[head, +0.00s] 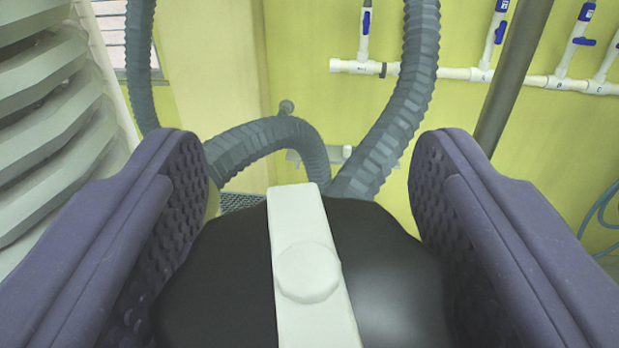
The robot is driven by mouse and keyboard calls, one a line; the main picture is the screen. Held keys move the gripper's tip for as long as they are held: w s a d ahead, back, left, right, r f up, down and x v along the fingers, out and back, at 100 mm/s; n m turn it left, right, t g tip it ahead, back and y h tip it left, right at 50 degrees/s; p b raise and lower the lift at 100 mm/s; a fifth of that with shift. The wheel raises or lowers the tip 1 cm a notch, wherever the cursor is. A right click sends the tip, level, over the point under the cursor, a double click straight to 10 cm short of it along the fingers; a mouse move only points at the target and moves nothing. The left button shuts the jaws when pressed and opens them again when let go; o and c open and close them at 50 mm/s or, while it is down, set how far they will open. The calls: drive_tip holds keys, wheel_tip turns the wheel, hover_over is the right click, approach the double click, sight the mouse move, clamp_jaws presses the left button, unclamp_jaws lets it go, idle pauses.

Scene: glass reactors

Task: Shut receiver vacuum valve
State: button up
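A dark, rounded, lobed knob (225,265) fills the lower middle of the head view. A white bar (300,230) with a round white cap (308,272) runs across it, pointing nearly straight away from me. It looks like a valve handle, but no label shows. My gripper (310,165) is open, with one purple, dimpled finger on each side of the knob. The knob lies between the fingers; I cannot tell whether the pads touch its sides. The valve body below the knob is hidden.
Grey corrugated hoses (268,142) and (400,105) curve just beyond the knob. A ribbed pale column (45,120) stands close at the left. White pipes with blue-handled valves (450,72) run along the yellow wall. A grey pole (512,75) stands at the right.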

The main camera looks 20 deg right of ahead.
drive_tip(key=c, duration=0.6)
drive_tip(key=shift+r+p, duration=0.1)
drive_tip(key=shift+p, duration=0.2)
drive_tip(key=shift+r+h+p, duration=0.1)
drive_tip(key=shift+h+p, duration=0.2)
drive_tip(key=shift+p, duration=0.15)
drive_tip(key=m+h+p, duration=0.1)
drive_tip(key=p, duration=0.2)
drive_tip(key=shift+r+g, duration=0.2)
drive_tip(key=shift+g, duration=0.1)
drive_tip(key=m+g+h+p, duration=0.1)
drive_tip(key=h+p, duration=0.1)
drive_tip(key=p, duration=0.2)
drive_tip(key=shift+d+m, duration=0.1)
drive_tip(key=shift+m, duration=0.2)
drive_tip(key=m+g+h+p, duration=0.1)
drive_tip(key=p, duration=0.1)
drive_tip(key=m+g+h+p, duration=0.1)
drive_tip(key=h+p, duration=0.1)
drive_tip(key=p, duration=0.1)
drive_tip(key=shift+s+d+f, duration=0.1)
drive_tip(key=shift+s+d, duration=0.05)
drive_tip(key=shift+d, duration=0.05)
drive_tip(key=shift+s+d+f+m+g+h+p, duration=0.1)
drive_tip(key=shift+f+m+g+h+p, duration=0.1)
drive_tip(key=shift+m+g+h+p, duration=0.55)
drive_tip(key=shift+h, duration=0.25)
